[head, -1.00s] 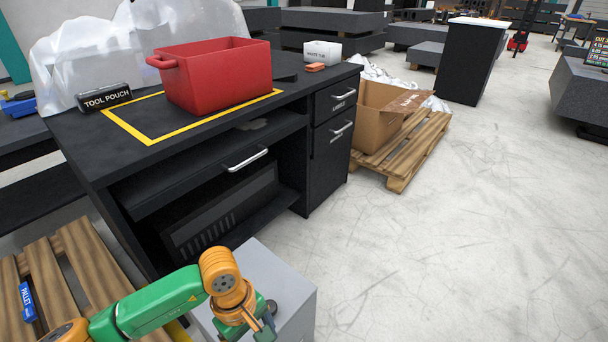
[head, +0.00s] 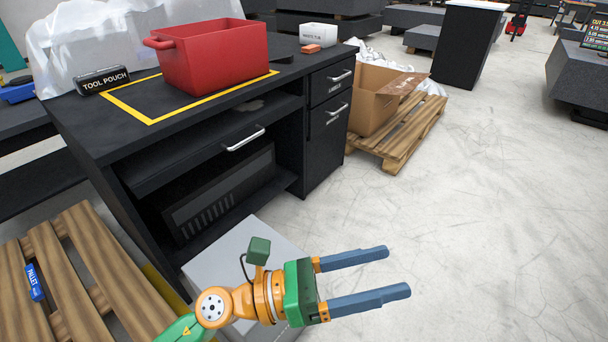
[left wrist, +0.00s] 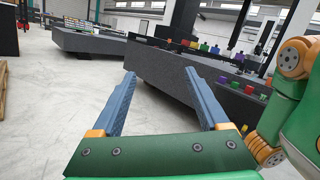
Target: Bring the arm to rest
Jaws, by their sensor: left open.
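My left gripper (head: 385,272) is at the lower middle of the head view, with its two blue fingers spread apart and pointing right. It is empty, over the pale floor in front of the black workbench. In the left wrist view its fingers (left wrist: 160,95) are also apart with nothing between them. My left arm (head: 215,307) comes up from the bottom edge, in front of a grey box. My right gripper is not in the head view; a green and orange arm part (left wrist: 295,75) of mine shows at the right of the left wrist view.
The black workbench (head: 120,140) carries a red bin (head: 212,60), a tool pouch (head: 103,80) and a white tub (head: 318,35). A grey box (head: 225,265) stands below the arm. Wooden pallets (head: 65,255) lie at left and behind. The floor (head: 480,230) at right is clear.

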